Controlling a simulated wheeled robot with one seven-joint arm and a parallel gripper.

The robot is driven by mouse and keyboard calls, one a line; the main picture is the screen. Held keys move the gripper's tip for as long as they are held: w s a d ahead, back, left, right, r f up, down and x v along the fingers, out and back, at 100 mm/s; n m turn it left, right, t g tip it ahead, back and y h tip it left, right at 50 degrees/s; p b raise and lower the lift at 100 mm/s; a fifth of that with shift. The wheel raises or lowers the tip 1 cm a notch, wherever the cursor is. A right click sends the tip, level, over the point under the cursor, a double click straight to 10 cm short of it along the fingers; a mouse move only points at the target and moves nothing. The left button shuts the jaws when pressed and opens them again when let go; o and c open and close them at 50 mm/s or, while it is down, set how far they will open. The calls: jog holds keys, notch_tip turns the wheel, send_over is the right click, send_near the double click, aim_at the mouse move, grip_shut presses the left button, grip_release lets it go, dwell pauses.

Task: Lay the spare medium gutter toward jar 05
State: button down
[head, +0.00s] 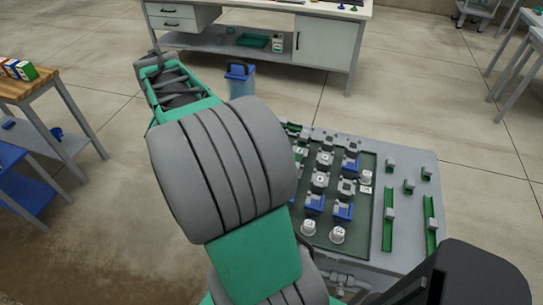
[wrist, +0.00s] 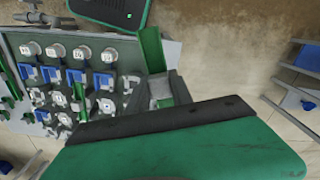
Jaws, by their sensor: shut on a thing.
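My gripper (wrist: 165,92) shows in the wrist view, shut on a green gutter (wrist: 152,50). The gutter sticks out past the fingers toward the top of the picture, beside the right edge of the skid board. White-capped jars, one of them here (wrist: 82,53), stand in a row on the skid to the left of the gutter; their numbers are too small to read, so I cannot tell which is jar 05. In the head view my arm hides the gripper and the held gutter. Jars (head: 337,234) show there at the front of the board.
The skid (head: 402,158) carries blue and grey blocks. Two green gutters (head: 389,218) (head: 431,225) lie at its right side. A blue bin (head: 240,82) stands on the floor before a workbench (head: 320,42). A wooden-topped table (head: 32,82) is at left.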

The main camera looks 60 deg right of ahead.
jog(key=s+d+m, duration=1)
jog(key=s+d, duration=0.1)
jog(key=d, duration=0.2)
jog(key=s+d+m+b, duration=0.1)
jog(key=s+d+m, duration=0.4)
jog(key=s, duration=0.5)
jog(key=s+d+m, duration=0.3)
jog(key=s+m, duration=0.4)
jog(key=s, duration=0.3)
jog(key=p, duration=0.3)
send_over(325, 158)
notch_tip(325, 158, down, 10)
jog(key=shift+f, duration=0.1)
notch_tip(325, 158, down, 3)
jog(key=shift+r+p, duration=0.2)
jog(key=shift+p, duration=0.1)
jog(key=shift+f+b, duration=0.45)
jog(key=shift+f, duration=0.5)
jog(key=c, duration=1.1)
grip_release()
jog(key=shift+r, duration=0.1)
